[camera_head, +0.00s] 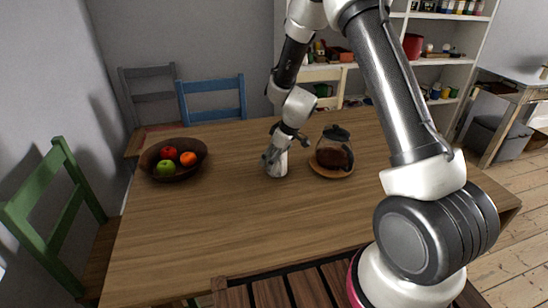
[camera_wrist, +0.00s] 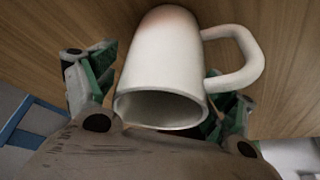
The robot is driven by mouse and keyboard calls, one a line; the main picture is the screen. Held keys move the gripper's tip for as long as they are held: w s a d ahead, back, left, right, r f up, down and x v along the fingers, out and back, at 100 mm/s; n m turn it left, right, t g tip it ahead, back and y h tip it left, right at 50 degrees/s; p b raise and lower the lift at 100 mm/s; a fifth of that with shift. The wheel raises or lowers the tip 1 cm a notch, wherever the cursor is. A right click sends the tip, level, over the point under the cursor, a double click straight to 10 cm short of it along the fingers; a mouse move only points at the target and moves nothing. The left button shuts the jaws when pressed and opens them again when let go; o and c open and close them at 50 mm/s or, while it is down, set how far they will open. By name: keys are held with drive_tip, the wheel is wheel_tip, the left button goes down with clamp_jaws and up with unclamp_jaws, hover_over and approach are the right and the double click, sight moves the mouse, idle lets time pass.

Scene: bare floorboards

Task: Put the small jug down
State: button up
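The small jug (camera_wrist: 168,65) is white with a loop handle, and its mouth faces the camera in the wrist view. In the head view the small jug (camera_head: 277,167) appears to stand upright on the wooden table (camera_head: 200,225). My gripper (camera_head: 284,151) is tilted down at the jug, with its fingers spread to either side. In the wrist view my gripper (camera_wrist: 163,75) has one finger left of the jug, with a narrow gap. The other finger is partly hidden behind the jug's right side and the handle. Contact on that side is unclear.
A dark bowl (camera_head: 150,168) with several fruits is on the left of the table. A glass coffee pot (camera_head: 334,147) on a round wooden board (camera_head: 331,171) stands close to the jug's right. The table's front and middle are clear. Chairs stand around the left and back.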

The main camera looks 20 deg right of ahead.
drive_tip(key=v, duration=1.2)
drive_tip(key=shift+r, duration=0.15)
drive_tip(key=s+d+r+m, duration=0.3)
drive_tip(key=s+d+r, duration=0.2)
drive_tip(key=s+r, duration=0.85)
drive_tip(key=s+d+r+m+h, duration=0.1)
drive_tip(key=s+d+r+m, duration=0.2)
drive_tip(key=s, duration=0.6)
drive_tip(key=s+d+r+m+t+h, duration=0.1)
drive_tip(key=s+d+r+m+h, duration=0.1)
drive_tip(key=s, duration=0.6)
drive_tip(key=d+m, duration=0.1)
drive_tip(key=d, duration=0.1)
drive_tip(key=shift+s+d+r, duration=0.35)
drive_tip(key=shift+r, duration=0.05)
